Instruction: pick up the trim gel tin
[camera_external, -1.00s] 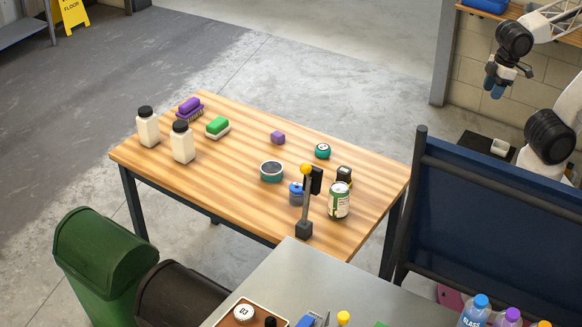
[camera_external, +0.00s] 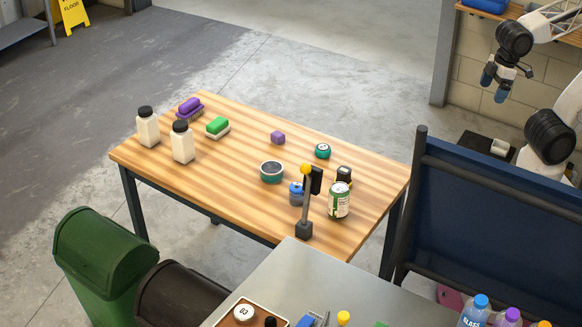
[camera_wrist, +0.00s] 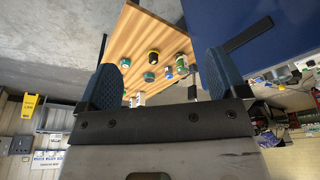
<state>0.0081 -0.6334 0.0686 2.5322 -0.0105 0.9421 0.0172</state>
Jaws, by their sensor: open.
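I cannot read a label that singles out the trim gel tin. A low, round teal tin with a grey top (camera_external: 271,171) lies flat near the middle of the wooden table. A smaller green round container (camera_external: 322,151) sits behind it to the right. A taller white-and-green can (camera_external: 339,200) stands upright near the right front edge. My gripper (camera_external: 494,85) is open and empty, high up at the upper right, well away from the table. In the wrist view its two blue fingers stand wide apart, with the small items beyond them.
A yellow-knobbed post (camera_external: 305,215) stands in front of the latter. A dark blue panel (camera_external: 490,205) stands right of the table.

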